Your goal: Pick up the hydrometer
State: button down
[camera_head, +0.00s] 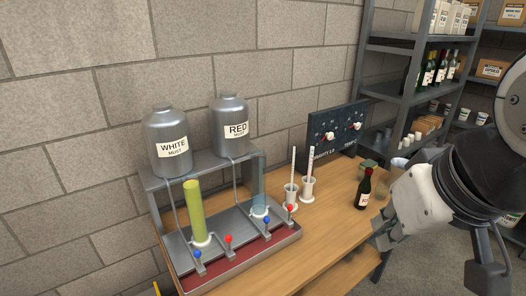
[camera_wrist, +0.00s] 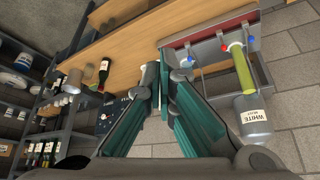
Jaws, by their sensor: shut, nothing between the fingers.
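Two thin, graduated stems stand upright in small white holders on the wooden bench in the head view. The left one (camera_head: 292,178) and the right one (camera_head: 310,172) look alike, and I cannot tell for certain which is the hydrometer. My gripper (camera_head: 378,238) is at the bench's right end, to the right of both stems and apart from them. In the wrist view my gripper's teal fingers (camera_wrist: 168,80) are closed together with nothing held. A pale upright shape (camera_wrist: 149,76) shows beside the fingertips there, partly hidden by them.
A dark wine bottle (camera_head: 365,188) stands on the bench near my gripper. A dark knobbed panel (camera_head: 336,128) stands behind. The must stand, with its white tank (camera_head: 168,128), red tank (camera_head: 230,105) and yellow-green cylinder (camera_head: 194,210), fills the left. Front bench wood is clear.

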aim_at(294, 155)
jog(key=c, duration=1.7)
grip_release()
jog(key=shift+w, duration=0.35)
jog(key=shift+o, duration=0.3)
jog(key=w+d+f+t+b, duration=0.1)
jog(key=w, duration=0.8)
jog(key=w+d+f+t+h+b, duration=0.1)
jog(key=w+d+t, duration=0.1)
jog(key=w, duration=0.7)
jog(key=shift+w+f, duration=0.25)
jog(key=shift+w, duration=0.05)
jog(key=w+d+f+n+t+y+b, duration=0.1)
jog(key=w+f+t+b, duration=0.15)
jog(key=w+f, duration=0.6)
jog(key=w+f+n+t+y+b, duration=0.1)
jog(key=w+f+t, duration=0.2)
jog(key=w, duration=1.1)
jog(key=w+f+t+y+b, duration=0.1)
jog(key=w+f+t+y, duration=0.3)
jog(key=f, duration=0.5)
jog(key=shift+g+h, duration=0.25)
jog(key=shift+h, duration=0.35)
jog(key=x, duration=0.9)
jog(key=a+x, duration=0.1)
jog(key=x, duration=0.4)
jog(key=shift+w, duration=0.1)
